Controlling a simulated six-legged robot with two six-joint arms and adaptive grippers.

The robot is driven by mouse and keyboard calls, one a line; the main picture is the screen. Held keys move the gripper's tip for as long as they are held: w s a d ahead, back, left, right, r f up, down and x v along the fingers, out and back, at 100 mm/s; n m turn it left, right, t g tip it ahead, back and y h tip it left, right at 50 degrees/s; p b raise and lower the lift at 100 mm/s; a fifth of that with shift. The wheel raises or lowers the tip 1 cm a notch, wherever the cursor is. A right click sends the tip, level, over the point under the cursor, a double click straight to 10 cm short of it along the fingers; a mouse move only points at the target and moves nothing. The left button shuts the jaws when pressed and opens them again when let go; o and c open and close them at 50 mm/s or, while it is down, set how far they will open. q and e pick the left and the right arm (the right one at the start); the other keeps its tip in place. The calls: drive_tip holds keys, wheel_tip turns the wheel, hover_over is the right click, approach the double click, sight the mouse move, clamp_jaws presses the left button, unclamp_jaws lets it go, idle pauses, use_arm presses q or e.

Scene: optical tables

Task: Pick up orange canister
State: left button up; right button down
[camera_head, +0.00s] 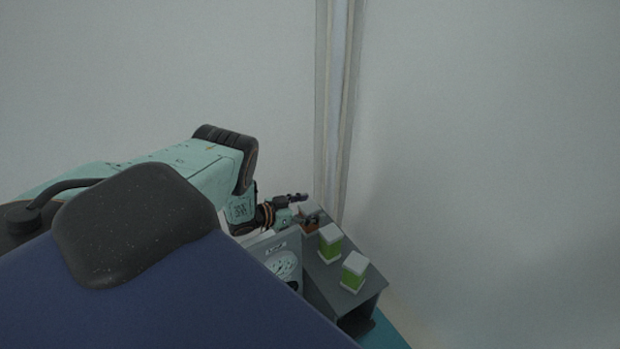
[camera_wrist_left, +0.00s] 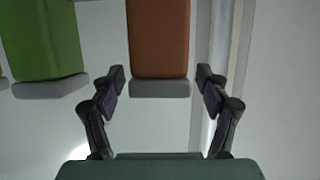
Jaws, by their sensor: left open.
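The orange canister (camera_wrist_left: 159,40) stands between the two open fingers of my left gripper (camera_wrist_left: 160,82) in the left wrist view, with its pale grey end cap (camera_wrist_left: 160,88) nearest the gripper's palm. A gap shows between each finger and the cap. In the head view the orange canister (camera_head: 310,228) is mostly hidden behind my left gripper (camera_head: 305,208), at the far end of a grey shelf unit (camera_head: 325,282). My right gripper is not in view.
Two green canisters with pale caps, a farther one (camera_head: 330,245) and a nearer one (camera_head: 353,270), stand in line on the grey unit. A green one also shows left of the orange one in the wrist view (camera_wrist_left: 42,40). White walls and vertical pipes (camera_head: 338,110) rise behind.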

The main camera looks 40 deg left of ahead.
use_arm(q)
drive_tip(key=shift+s+r, duration=0.1)
drive_tip(key=shift+r, duration=0.05)
drive_tip(key=shift+c, duration=1.1)
clamp_jaws()
